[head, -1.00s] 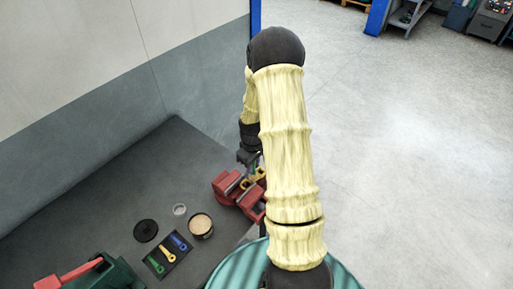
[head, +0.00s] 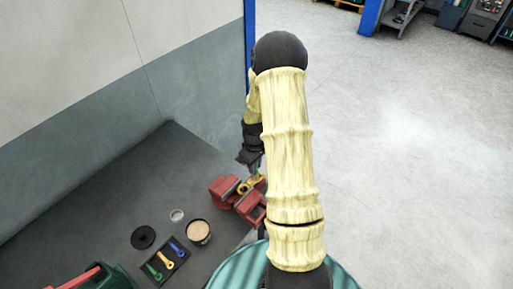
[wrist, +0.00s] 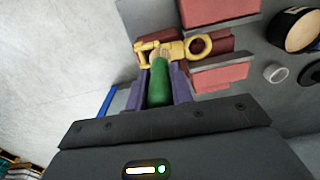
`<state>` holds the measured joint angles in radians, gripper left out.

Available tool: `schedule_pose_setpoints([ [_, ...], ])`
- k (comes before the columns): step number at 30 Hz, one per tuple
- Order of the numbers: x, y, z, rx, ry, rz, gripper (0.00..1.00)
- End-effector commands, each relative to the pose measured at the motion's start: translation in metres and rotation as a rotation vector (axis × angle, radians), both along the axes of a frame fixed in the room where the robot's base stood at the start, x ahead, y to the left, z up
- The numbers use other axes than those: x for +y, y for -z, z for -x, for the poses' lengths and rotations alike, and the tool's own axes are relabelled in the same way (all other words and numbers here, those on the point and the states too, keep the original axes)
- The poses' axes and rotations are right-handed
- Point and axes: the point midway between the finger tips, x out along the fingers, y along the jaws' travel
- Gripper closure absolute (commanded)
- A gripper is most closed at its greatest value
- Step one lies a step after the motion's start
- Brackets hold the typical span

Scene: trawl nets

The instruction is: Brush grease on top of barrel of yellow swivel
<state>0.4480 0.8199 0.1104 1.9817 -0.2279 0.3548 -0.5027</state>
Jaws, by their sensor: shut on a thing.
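The yellow swivel (wrist: 197,46) is held in a red vise (wrist: 222,76), between its jaws. It also shows in the head view (head: 246,186), partly hidden by my arm. My gripper (wrist: 160,92) is shut on a brush with a green handle (wrist: 159,80). The brush's pale tip lies over the swivel's barrel end and appears to be at or just above it; whether it touches I cannot tell. In the head view my gripper (head: 255,166) is above the vise. An open grease tin (head: 198,232) stands left of the vise.
A black tray (head: 166,260) holds green, yellow and blue tools. A black lid (head: 143,237) and a small clear ring or dish (head: 177,215) lie near the tin. A green box with a red handle (head: 90,278) is at the lower left. Bare bench (head: 100,205) lies left.

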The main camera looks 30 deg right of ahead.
Motion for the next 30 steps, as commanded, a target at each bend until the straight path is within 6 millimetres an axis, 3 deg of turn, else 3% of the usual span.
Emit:
schedule_pose_setpoints([
  [4, 0.001, -0.026, -0.001, -0.005, -0.005, 0.001, 1.00],
  [21, 0.006, -0.074, -0.002, -0.001, -0.016, 0.001, 1.00],
  [30, 0.007, -0.081, -0.002, 0.000, -0.017, 0.000, 1.00],
])
